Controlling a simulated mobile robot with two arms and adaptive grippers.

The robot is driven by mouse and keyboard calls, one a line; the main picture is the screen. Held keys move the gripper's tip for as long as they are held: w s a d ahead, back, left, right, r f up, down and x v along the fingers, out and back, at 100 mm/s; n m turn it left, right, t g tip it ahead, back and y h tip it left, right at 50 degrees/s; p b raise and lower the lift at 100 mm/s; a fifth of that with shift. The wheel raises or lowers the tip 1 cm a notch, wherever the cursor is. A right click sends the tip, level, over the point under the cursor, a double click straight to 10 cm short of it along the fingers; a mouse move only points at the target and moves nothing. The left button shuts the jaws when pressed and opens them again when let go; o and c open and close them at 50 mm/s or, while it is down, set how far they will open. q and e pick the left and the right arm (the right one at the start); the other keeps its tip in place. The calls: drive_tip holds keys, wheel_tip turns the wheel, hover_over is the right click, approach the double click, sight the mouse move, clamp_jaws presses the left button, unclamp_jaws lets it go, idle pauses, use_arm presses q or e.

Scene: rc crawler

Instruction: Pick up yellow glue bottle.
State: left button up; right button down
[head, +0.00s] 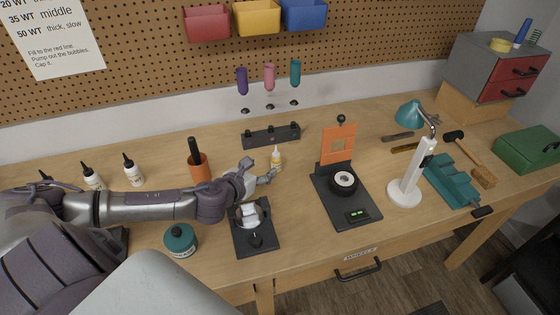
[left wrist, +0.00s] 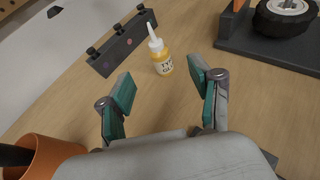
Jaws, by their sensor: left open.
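The yellow glue bottle (head: 276,156) with a white nozzle stands on the workbench, in front of a black rack. In the left wrist view the bottle (left wrist: 162,60) stands upright just beyond the fingers, a little nearer the right one. My left gripper (head: 262,174) is open, its fingers pointing toward the bottle. In the left wrist view the open gripper (left wrist: 165,95) has nothing between its teal finger pads. I see no contact with the bottle. My right gripper is not in view.
The black rack (head: 270,136) is close behind the bottle. An orange cup (head: 201,170) stands left, near my left arm. A black stand with a wheel (head: 343,182) is at right. A black device (head: 255,238) and teal jar (head: 180,240) stand in front.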

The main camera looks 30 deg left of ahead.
sight(273, 163)
use_arm(q)
drive_tip(key=x, duration=0.3)
drive_tip(key=shift+a, duration=0.15)
drive_tip(key=shift+p+x, duration=0.3)
drive_tip(key=shift+x, duration=0.5)
drive_tip(key=shift+w+f, duration=0.85)
drive_tip(key=shift+w, duration=0.3)
drive_tip(key=x, duration=0.2)
drive_tip(key=p+x, duration=0.1)
drive_tip(key=x, duration=0.1)
drive_tip(key=shift+s+a+f, duration=0.1)
drive_tip(key=shift+s+f, duration=0.1)
drive_tip(key=shift+f, duration=0.1)
drive_tip(key=shift+s, duration=0.1)
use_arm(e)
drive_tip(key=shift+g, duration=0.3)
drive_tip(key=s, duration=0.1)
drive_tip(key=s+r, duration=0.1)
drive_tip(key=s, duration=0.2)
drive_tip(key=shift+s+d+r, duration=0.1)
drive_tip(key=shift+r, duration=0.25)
use_arm(q)
drive_tip(key=c, duration=0.8)
clamp_jaws()
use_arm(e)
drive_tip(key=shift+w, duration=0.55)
